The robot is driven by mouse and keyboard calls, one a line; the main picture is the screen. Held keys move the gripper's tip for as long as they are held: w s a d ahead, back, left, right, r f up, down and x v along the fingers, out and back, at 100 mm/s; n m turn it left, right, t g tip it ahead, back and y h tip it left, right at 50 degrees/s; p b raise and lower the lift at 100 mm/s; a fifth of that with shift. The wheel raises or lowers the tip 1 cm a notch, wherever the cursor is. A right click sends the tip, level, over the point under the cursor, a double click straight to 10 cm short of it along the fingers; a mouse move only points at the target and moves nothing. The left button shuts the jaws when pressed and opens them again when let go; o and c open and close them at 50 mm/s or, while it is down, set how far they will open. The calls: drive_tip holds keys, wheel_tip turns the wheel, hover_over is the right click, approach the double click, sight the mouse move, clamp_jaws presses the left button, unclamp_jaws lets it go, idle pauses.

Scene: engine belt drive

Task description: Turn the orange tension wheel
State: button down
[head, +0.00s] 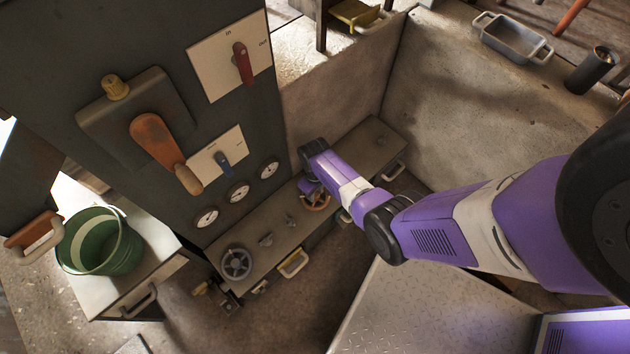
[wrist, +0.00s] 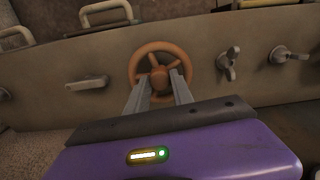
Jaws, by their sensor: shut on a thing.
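The fingertips overlap the lower part of the wheel, so the exact contact is partly hidden. In the head view the wheel (head: 316,203) shows below my arm's end, and my wrist hides part of it.
A grey handwheel (head: 236,263) and small grey valve handles (wrist: 228,64) sit on the same bench. A panel with an orange lever (head: 155,142), a red handle (head: 242,64) and gauges stands behind. A green bucket (head: 98,241) is at left.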

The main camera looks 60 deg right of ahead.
drive_tip(key=m, duration=0.4)
drive_tip(key=shift+m, duration=0.3)
drive_tip(key=shift+m+p, duration=0.35)
drive_tip(key=shift+m, duration=1.55)
drive_tip(key=c, duration=1.4)
unclamp_jaws()
drive_tip(key=shift+r, duration=0.1)
wheel_tip(320, 180, up, 8)
drive_tip(key=p, duration=0.3)
drive_tip(key=shift+f+p, duration=0.2)
drive_tip(key=shift+p, duration=0.1)
